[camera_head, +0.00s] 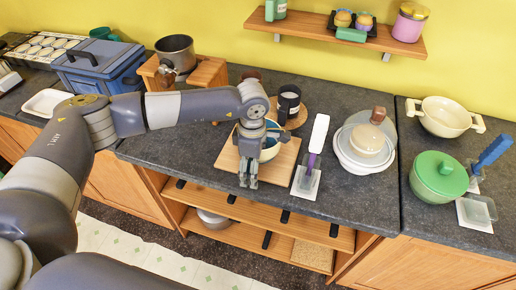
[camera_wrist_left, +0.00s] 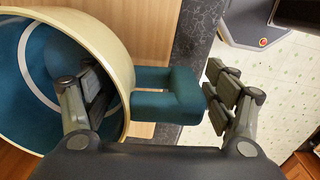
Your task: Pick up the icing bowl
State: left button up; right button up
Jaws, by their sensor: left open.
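The icing bowl (camera_head: 272,150) is cream outside and blue-teal inside. It sits on a square wooden board (camera_head: 283,165) on the dark counter, partly hidden behind my left gripper (camera_head: 248,175). In the left wrist view the bowl (camera_wrist_left: 124,50) fills the left side, with its teal handle (camera_wrist_left: 168,97) pointing right. My left gripper (camera_wrist_left: 162,100) is open there. One finger is inside the bowl's rim and the other is beyond the handle's outer end, with a gap between. My right gripper is not in view.
A dark mug (camera_head: 289,100) stands on a round board behind the bowl. A blue crate (camera_head: 98,65), a wooden stand (camera_head: 208,72) and a pot (camera_head: 175,50) are to the left.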

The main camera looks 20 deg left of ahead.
pick_arm(q)
jog(key=shift+s+f, duration=0.1)
jog(key=c, duration=1.7)
jog(key=shift+c, duration=0.3)
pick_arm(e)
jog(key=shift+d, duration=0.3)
pick_arm(q)
jog(key=r+b, duration=0.3)
jog(key=r, duration=0.6)
jog(key=shift+w, duration=0.2)
grip_shut()
jog(key=shift+s+r, duration=0.1)
jog(key=shift+r, duration=0.55)
jog(key=shift+s+a+f+m, duration=0.15)
jog(key=shift+s+m, duration=0.25)
jog(key=shift+m, duration=0.3)
jog(key=s+a+f+m, duration=0.1)
jog(key=s+a+m, duration=0.2)
jog(key=s+m, duration=1)
jog(key=m, duration=0.4)
jog(key=shift+a+f, duration=0.2)
jog(key=shift+a, duration=0.2)
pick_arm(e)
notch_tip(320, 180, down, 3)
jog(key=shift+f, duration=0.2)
